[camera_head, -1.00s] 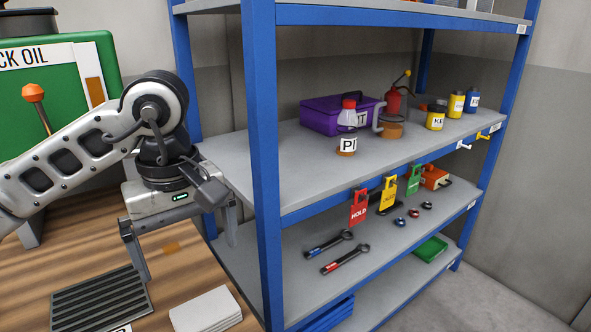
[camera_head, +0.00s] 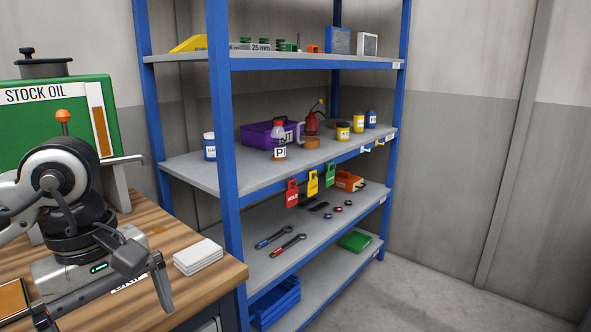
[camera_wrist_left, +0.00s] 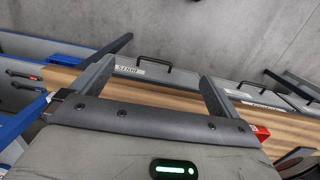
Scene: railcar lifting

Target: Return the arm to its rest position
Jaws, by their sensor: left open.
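My left gripper (camera_head: 108,308) is at the lower left of the head view, over the wooden workbench (camera_head: 195,235). Its arm is folded, with the wrist close to the green stock oil tank (camera_head: 60,120). In the left wrist view the two fingers of my left gripper (camera_wrist_left: 155,75) are spread wide with nothing between them. Beyond them show the wooden bench edge (camera_wrist_left: 165,95) and grey drawer fronts with black handles. My right gripper is not in view.
A blue-framed shelf (camera_head: 228,170) stands right of the bench, holding bottles, a purple toolbox (camera_head: 257,135), wrenches and hanging tags. White pads (camera_head: 198,257) lie on the bench near the gripper. The floor (camera_head: 420,295) at the right is clear.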

